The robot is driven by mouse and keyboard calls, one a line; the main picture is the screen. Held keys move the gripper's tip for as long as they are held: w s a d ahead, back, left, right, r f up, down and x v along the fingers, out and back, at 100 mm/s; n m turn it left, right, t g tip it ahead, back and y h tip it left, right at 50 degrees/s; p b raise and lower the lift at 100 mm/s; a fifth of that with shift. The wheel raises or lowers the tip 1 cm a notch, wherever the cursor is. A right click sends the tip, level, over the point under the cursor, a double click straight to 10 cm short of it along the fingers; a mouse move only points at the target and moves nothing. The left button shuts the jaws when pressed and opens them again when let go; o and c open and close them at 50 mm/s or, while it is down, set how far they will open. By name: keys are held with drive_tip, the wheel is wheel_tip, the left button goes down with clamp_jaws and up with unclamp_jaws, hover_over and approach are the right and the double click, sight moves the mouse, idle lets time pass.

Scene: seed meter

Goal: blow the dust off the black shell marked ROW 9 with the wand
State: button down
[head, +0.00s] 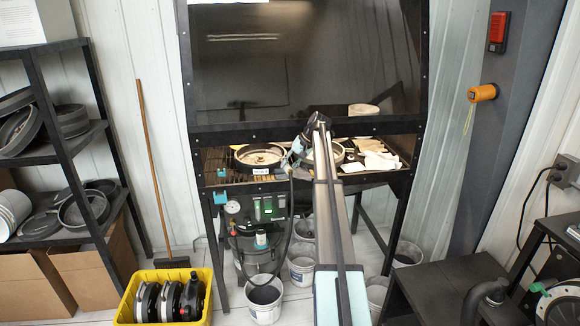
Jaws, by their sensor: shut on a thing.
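Inside the dark-hooded bench, a round black shell (243,163) with pale, dusty material in it lies on the slatted top at left. A small white label is on its front, too small to read. A second round dark shell (340,150) lies to its right, partly hidden by my arm. I cannot read ROW 9 on either. My gripper (291,160) reaches under the hood between the two shells, close to the left one's right rim. It is shut on the wand (288,168), which is small and mostly hidden. A dark hose (292,206) hangs below it.
The dark hood screen (300,70) hangs low above the opening. Pale gloves or cloths (378,160) lie at right on the bench. A control panel (252,208) and several buckets are below. A yellow crate (205,310) with round parts stands front left; shelves are at far left.

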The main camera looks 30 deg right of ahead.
drive_tip(key=w+a, duration=0.3)
drive_tip(key=a, duration=0.5)
drive_tip(key=w+a, duration=0.4)
drive_tip(key=a, duration=0.4)
drive_tip(key=shift+w+a, duration=0.25)
drive_tip(key=shift+w, duration=0.05)
idle(1.1)
drive_tip(key=s+a, duration=0.2)
drive_tip(key=s, duration=0.4)
drive_tip(key=shift+a+p, duration=0.4)
idle(0.4)
drive_tip(key=shift+s+d, duration=1.3)
drive_tip(key=shift+d, duration=1.5)
drive_tip(key=shift+s+d, duration=1.25)
drive_tip(key=shift+d, duration=1.5)
drive_tip(key=shift+s+d, duration=1.3)
drive_tip(key=shift+d, duration=1.5)
